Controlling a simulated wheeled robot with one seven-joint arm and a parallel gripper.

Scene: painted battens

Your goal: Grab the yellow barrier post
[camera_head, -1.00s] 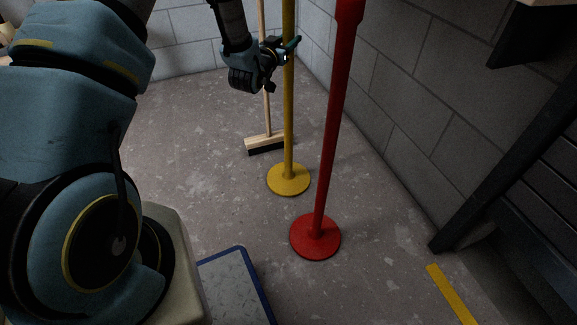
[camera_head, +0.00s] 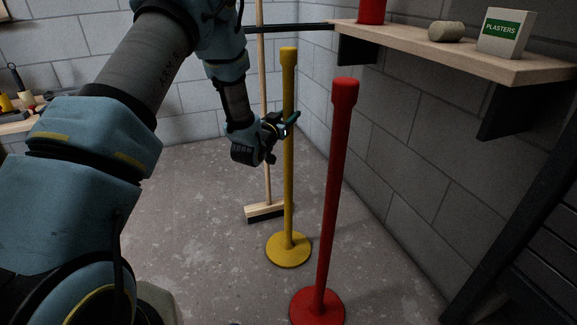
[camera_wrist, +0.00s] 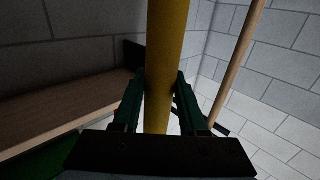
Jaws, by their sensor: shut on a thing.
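The yellow barrier post (camera_head: 288,190) stands upright on its round yellow base in the middle of the head view. My gripper (camera_head: 290,121) is at the upper part of the post, below its cap. In the wrist view the post (camera_wrist: 165,60) runs between the two green fingers of my gripper (camera_wrist: 161,98), one on each side. The gripper is shut on the post. The fingers hide a little of the post in the head view.
A red post (camera_head: 335,190) stands just right and nearer. A broom (camera_head: 264,211) leans behind the yellow post. A wooden shelf (camera_head: 455,58) on the right wall holds a plasters box (camera_head: 505,34) and a roll (camera_head: 446,32).

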